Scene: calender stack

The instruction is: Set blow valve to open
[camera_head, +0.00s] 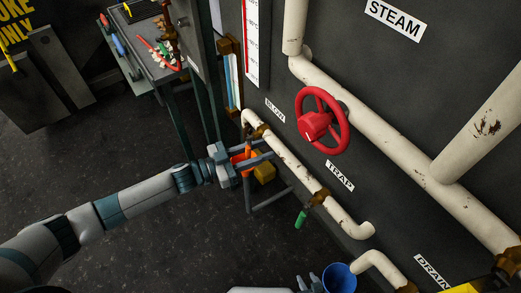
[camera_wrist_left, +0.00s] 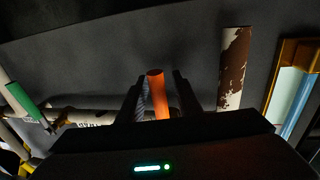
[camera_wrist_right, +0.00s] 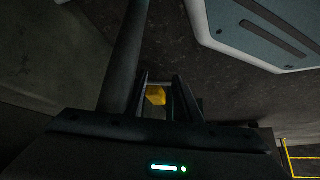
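The blow valve has an orange handle (camera_head: 246,158), near the BLOW label (camera_head: 274,110) on the dark panel. In the left wrist view the orange handle (camera_wrist_left: 158,93) stands between the two dark fingers. My left gripper (camera_head: 262,155) is open around the handle, with a narrow gap on each side; I cannot tell whether either finger touches it. The valve body is partly hidden behind the gripper. My right gripper (camera_head: 308,285) is low at the bottom edge, beside a blue funnel-shaped object (camera_head: 340,278). The right wrist view shows its fingers (camera_wrist_right: 162,95) apart and empty.
A red handwheel (camera_head: 322,120) sits above on the steam pipe. A yellow block (camera_head: 264,173) is behind the left gripper. A tool cart (camera_head: 150,45) stands upper left; the floor below is clear.

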